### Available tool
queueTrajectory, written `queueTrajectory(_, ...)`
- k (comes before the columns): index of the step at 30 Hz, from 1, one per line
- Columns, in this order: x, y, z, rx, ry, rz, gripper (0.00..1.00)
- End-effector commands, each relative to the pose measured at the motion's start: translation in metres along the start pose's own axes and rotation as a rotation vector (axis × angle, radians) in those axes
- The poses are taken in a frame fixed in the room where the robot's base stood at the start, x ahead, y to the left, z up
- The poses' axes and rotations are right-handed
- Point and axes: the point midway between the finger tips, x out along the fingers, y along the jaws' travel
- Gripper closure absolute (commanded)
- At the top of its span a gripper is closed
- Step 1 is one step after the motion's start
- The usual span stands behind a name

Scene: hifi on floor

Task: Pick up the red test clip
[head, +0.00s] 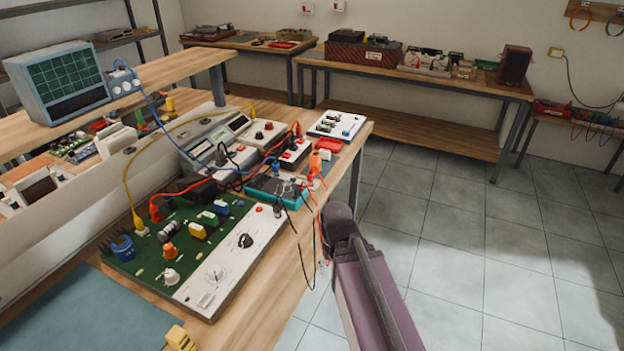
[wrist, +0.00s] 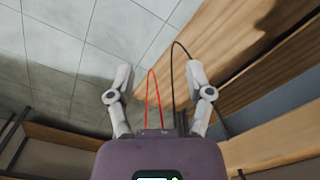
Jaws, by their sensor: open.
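A red test clip (head: 155,210) with a red lead appears at the left edge of the green circuit board on the bench in the head view. I cannot clearly tell it apart from other red plugs (head: 310,178) near the bench's right edge. My gripper (wrist: 159,68) is open in the wrist view, with its two grey fingers spread. A thin red wire and a black wire arch up between the fingers; what they join is unclear. No clip shows between the fingertips. In the head view my purple arm stands right of the bench edge, and my fingers are not clearly visible.
The bench holds the green circuit board (head: 178,247), a white control panel (head: 233,258), a teal meter (head: 275,190) and several crossing leads. Red and black leads hang by the bench edge. Open tiled floor (head: 480,270) lies to the right. Another bench (head: 440,85) stands behind.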

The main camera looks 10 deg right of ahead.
Motion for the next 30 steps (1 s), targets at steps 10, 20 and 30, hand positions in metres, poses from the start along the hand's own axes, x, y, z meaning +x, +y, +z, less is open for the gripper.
queueTrajectory(10, -0.035, -0.006, -0.041, 0.068, 0.000, 0.000, 0.31)
queueTrajectory(20, -0.098, -0.006, -0.122, 0.235, 0.000, 0.000, 0.31)
queueTrajectory(30, -0.163, -0.005, -0.208, 0.419, 0.000, 0.000, 0.31)
